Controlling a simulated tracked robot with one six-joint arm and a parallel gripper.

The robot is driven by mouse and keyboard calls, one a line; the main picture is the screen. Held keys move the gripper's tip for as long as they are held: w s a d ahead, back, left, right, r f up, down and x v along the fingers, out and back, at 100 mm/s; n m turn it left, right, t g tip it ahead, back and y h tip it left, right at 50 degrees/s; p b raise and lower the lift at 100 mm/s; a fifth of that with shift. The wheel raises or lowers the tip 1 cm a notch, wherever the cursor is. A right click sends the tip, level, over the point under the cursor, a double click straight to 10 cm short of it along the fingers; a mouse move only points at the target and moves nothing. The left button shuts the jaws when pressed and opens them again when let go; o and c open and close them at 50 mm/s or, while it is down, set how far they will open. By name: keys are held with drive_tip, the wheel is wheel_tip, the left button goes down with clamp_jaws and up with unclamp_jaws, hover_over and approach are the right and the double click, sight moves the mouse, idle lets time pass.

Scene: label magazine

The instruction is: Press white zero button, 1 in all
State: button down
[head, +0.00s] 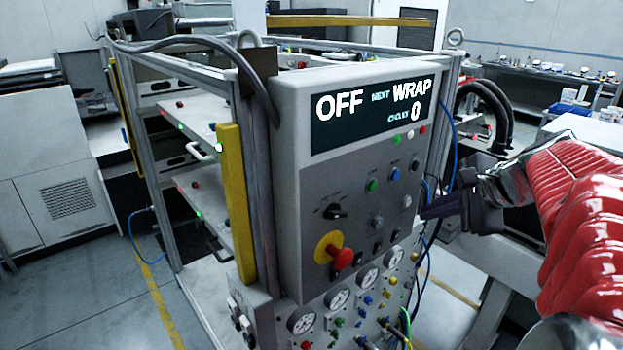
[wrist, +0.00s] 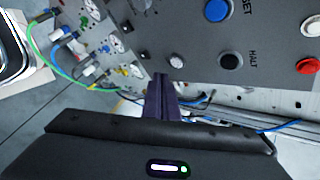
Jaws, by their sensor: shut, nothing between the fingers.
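The small white button (head: 407,201) sits at the lower right of the grey control panel (head: 300,190). In the wrist view the white button (wrist: 176,60) shows just beyond and slightly right of the fingertips. My gripper (head: 424,213) is shut and empty, its dark fingers pointing at the panel from the right. Its tips are close to the button, a little below and right of it in the head view. The shut fingers also show in the wrist view (wrist: 160,80). I cannot tell whether they touch the panel. The button's label is not readable.
The display (head: 370,110) reads OFF, NEXT WRAP, CYCLES 0. A black HALT button (wrist: 230,61) and a blue button (wrist: 216,10) are nearby. A red emergency stop (head: 340,257) stands out lower left. Gauges (head: 337,298) and hoses lie below; blue cables hang at the panel's right.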

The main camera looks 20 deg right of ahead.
drive_tip(key=shift+s+d, duration=0.35)
drive_tip(key=shift+s, duration=0.55)
drive_tip(key=shift+s+d, duration=0.3)
drive_tip(key=shift+s, duration=0.6)
drive_tip(key=s+a+f+n+g, duration=0.2)
drive_tip(key=a+f+n+g, duration=0.2)
drive_tip(key=a+f+n, duration=0.6)
drive_tip(key=s+a+n, duration=0.3)
drive_tip(key=a+n, duration=0.3)
drive_tip(key=a, duration=0.2)
drive_tip(key=s+a+n+h, duration=0.1)
drive_tip(key=s+a+n, duration=0.2)
drive_tip(key=a+n, duration=0.3)
drive_tip(key=a+f, duration=0.1)
drive_tip(key=a, duration=0.2)
drive_tip(key=shift+a+t, duration=0.3)
